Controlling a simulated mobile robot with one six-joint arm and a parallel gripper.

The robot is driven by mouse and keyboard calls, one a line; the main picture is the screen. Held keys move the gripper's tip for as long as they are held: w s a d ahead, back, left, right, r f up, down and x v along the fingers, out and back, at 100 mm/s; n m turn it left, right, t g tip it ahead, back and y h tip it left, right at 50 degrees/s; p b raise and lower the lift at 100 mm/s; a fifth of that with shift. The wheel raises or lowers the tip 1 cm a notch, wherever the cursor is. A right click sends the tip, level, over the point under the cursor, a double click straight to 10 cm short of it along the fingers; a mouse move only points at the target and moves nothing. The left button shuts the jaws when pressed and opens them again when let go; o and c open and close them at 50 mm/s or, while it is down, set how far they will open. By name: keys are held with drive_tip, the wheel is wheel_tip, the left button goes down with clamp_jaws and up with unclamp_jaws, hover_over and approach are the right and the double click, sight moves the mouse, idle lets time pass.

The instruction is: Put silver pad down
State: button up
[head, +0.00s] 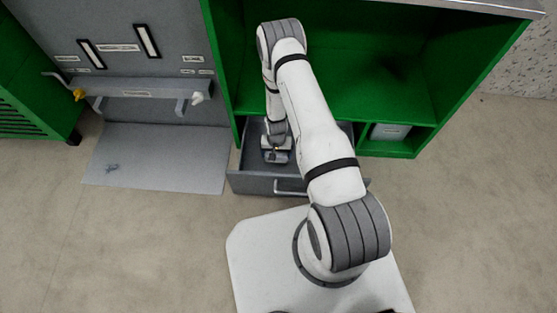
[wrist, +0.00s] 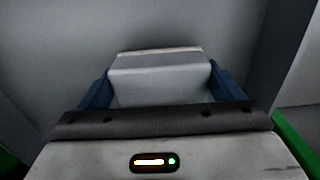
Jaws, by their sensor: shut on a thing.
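In the wrist view my gripper (wrist: 160,92) has its two blue fingers on either side of the silver pad (wrist: 160,75), a grey block with a lighter far edge. It is shut on the pad. In the head view my gripper (head: 276,155) points down inside the open grey drawer (head: 250,183) of the green cabinet. The pad is small there and mostly hidden by my wrist. I cannot tell whether the pad touches the drawer floor.
The green cabinet (head: 420,135) rises around and behind the drawer. A small light box (head: 390,131) sits in a compartment to the right. A grey panel with a shelf bar (head: 140,88) stands left, above a grey floor mat (head: 160,160). Open floor lies in front.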

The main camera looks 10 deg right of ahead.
drive_tip(key=shift+f+b, duration=0.65)
drive_tip(key=shift+f, duration=1.35)
drive_tip(key=shift+f, duration=0.1)
drive_tip(key=o, duration=0.9)
drive_tip(key=shift+c, duration=0.2)
